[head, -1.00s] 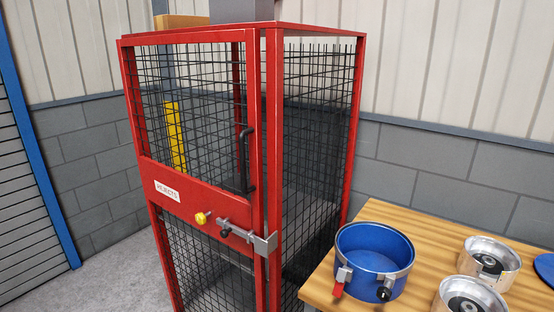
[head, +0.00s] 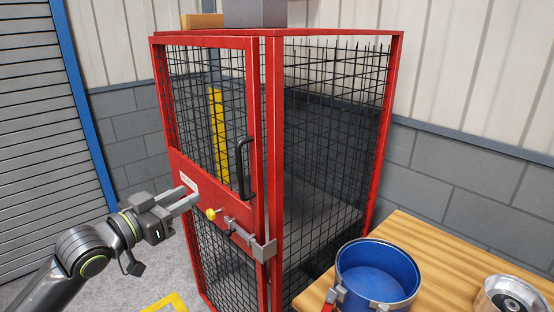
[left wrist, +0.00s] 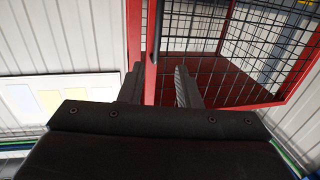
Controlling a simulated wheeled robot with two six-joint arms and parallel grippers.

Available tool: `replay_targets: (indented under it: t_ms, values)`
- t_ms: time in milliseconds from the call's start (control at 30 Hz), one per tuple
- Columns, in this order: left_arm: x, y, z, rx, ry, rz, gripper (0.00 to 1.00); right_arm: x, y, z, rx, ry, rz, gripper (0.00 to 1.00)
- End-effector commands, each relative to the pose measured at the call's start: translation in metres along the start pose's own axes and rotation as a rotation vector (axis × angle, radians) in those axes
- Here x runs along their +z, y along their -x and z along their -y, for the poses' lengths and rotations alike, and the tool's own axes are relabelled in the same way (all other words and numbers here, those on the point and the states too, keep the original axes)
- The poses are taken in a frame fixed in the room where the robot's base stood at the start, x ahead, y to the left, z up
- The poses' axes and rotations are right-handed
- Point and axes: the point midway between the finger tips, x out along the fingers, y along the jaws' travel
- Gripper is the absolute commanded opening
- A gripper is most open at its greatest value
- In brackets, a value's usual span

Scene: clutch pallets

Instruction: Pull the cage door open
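The cage door (head: 183,110) is a red frame with black wire mesh, and it looks closed against the red corner post (head: 273,150). A black upright handle (head: 243,168) is on its right edge. A grey slide bolt (head: 240,232) and a yellow knob (head: 211,214) sit below it. My left gripper (head: 190,196) is in front of the door's red middle band, left of the handle and knob. In the left wrist view its fingers (left wrist: 158,90) are apart, with red frame and mesh beyond them and nothing gripped. My right gripper is not in view.
A wooden table (head: 410,235) stands at the right, close to the cage, with a blue pot (head: 378,268) and a metal part (head: 513,297) on it. A grey box (head: 255,12) is on the cage top. A yellow floor marking (head: 168,303) lies at the lower left.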

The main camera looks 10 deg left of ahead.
Motion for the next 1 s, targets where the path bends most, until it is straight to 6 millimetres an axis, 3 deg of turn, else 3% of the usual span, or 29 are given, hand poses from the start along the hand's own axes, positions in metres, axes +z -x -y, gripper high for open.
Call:
replay_targets:
  t_ms: [167, 367, 667, 1000]
  values:
    - [-0.006, -0.004, -0.005, 0.013, -0.003, -0.007, 0.3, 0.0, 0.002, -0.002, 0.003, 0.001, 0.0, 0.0]
    - [-0.007, -0.024, -0.006, 0.013, 0.0, -0.009, 0.3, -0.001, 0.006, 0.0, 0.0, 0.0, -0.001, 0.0]
    - [-0.008, -0.067, -0.006, 0.013, 0.001, -0.007, 0.3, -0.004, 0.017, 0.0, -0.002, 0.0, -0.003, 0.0]
    - [-0.009, -0.129, -0.007, 0.013, -0.001, -0.005, 0.3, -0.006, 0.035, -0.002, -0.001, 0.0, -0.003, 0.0]
